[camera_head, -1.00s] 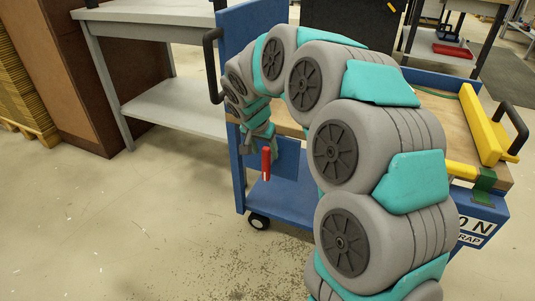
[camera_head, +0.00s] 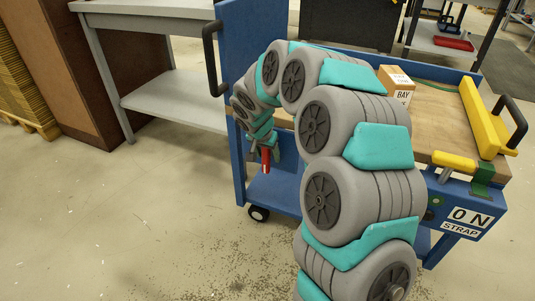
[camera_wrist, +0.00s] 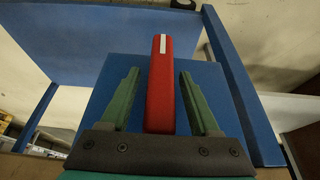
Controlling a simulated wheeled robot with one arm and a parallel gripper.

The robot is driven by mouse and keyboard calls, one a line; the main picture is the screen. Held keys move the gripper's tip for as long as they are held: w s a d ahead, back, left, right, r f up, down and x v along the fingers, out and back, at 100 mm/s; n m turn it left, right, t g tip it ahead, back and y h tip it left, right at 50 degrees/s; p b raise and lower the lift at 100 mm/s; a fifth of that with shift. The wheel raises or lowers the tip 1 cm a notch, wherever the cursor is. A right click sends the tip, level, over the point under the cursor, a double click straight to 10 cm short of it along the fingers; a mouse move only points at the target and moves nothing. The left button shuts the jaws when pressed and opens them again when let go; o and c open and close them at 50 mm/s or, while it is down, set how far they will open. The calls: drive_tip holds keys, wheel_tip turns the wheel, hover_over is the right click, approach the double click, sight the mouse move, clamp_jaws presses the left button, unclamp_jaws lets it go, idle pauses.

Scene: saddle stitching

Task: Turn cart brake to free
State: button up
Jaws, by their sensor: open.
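The cart brake is a red lever (camera_head: 266,160) with a white mark near its end, on the left side of the blue cart (camera_head: 241,170). In the wrist view the red lever (camera_wrist: 161,90) stands upright between the two green fingers of my gripper (camera_wrist: 158,75). The fingers are open, with a gap visible on each side of the lever near the tips. In the head view my gripper (camera_head: 263,148) is at the lever and partly hidden by my arm. The lever's pivot is hidden.
A black push handle (camera_head: 212,58) stands left of the lever. A grey bench (camera_head: 165,105) stands behind; floor at front left is clear.

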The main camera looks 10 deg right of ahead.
drive_tip(key=shift+c, duration=0.3)
clamp_jaws()
